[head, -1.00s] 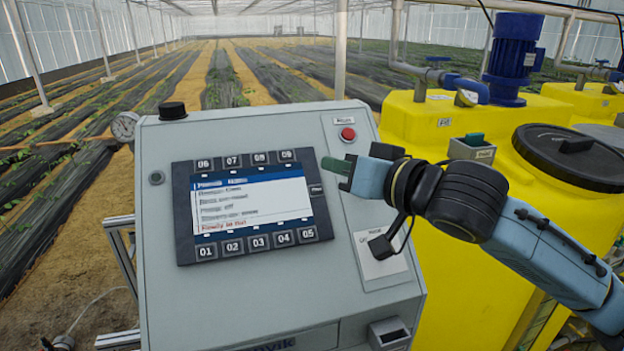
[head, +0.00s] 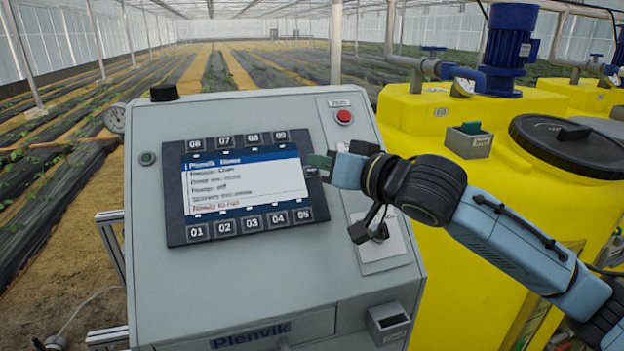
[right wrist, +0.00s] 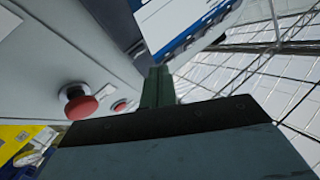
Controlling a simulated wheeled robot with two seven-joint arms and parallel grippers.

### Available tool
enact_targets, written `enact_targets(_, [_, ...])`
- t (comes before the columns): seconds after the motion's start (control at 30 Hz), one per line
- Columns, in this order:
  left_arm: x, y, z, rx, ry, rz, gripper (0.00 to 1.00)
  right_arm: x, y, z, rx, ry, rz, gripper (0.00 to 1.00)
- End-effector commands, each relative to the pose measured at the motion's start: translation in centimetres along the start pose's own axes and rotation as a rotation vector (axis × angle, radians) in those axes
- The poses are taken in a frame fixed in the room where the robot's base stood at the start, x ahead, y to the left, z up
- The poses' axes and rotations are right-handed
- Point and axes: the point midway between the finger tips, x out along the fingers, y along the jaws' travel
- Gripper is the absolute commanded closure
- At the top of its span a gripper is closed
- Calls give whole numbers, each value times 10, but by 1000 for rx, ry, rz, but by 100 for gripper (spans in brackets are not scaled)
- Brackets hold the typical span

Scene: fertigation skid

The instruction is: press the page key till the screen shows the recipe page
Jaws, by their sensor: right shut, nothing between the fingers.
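The screen (head: 245,182) is lit on the grey control cabinet in the head view. It shows a blue title bar, several text lines and a red line at the bottom that seems to read "Ready to run". Numbered keys 06 to 09 run above it and 01 to 05 below. My right gripper (head: 318,162) is shut and empty, its green fingertips at the screen unit's right edge. They cover the spot where a small side key showed earlier; I cannot tell whether they touch it. In the right wrist view the fingers (right wrist: 158,88) point at the dark bezel.
A red button (head: 344,116) sits above my right gripper; it also shows in the right wrist view (right wrist: 80,103). A black knob (head: 164,92) stands on the cabinet's top left. Yellow tanks (head: 440,135) stand to the right.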

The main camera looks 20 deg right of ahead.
Motion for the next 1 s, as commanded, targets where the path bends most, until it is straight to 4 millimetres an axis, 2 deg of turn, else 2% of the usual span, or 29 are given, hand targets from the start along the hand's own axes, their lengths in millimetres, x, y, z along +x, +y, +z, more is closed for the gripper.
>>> enact_targets(0.23, [3,0,2,0,-2,0,64,9,6,6,-1,1,0,100])
enact_targets(1.0, [2,1,5,0,-8,1,64,9,7,6,-1,1,1,100])
